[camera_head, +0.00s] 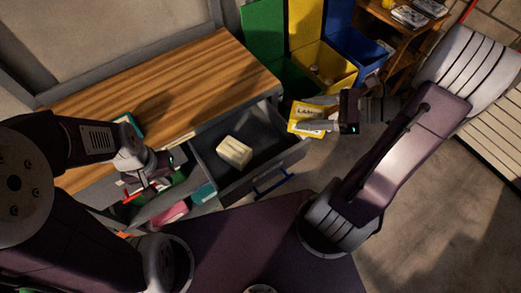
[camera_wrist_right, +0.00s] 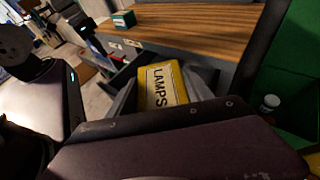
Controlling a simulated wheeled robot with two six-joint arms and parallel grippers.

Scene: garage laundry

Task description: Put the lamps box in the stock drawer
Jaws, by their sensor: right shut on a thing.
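The yellow lamps box (camera_head: 304,113) is held in my right gripper (camera_head: 318,113), beside the right end of the open drawer, outside its wall. In the right wrist view the box (camera_wrist_right: 163,86) sits between the two fingers with its LAMPS lettering facing the camera. The open drawer (camera_head: 283,160) is dark grey with a blue handle and pulls out from under the wooden worktop. A cream block (camera_head: 234,152) lies inside it, with bare floor around it. My left gripper (camera_head: 150,175) is left of the drawer, near the bench front; its fingers are too unclear to judge.
The wooden worktop (camera_head: 170,85) lies behind the drawer. Green (camera_head: 263,35), yellow (camera_head: 325,66) and blue (camera_head: 358,50) bins stand behind the right gripper. A wooden shelf (camera_head: 405,35) stands at the back right. Open floor (camera_head: 430,230) lies at the right front.

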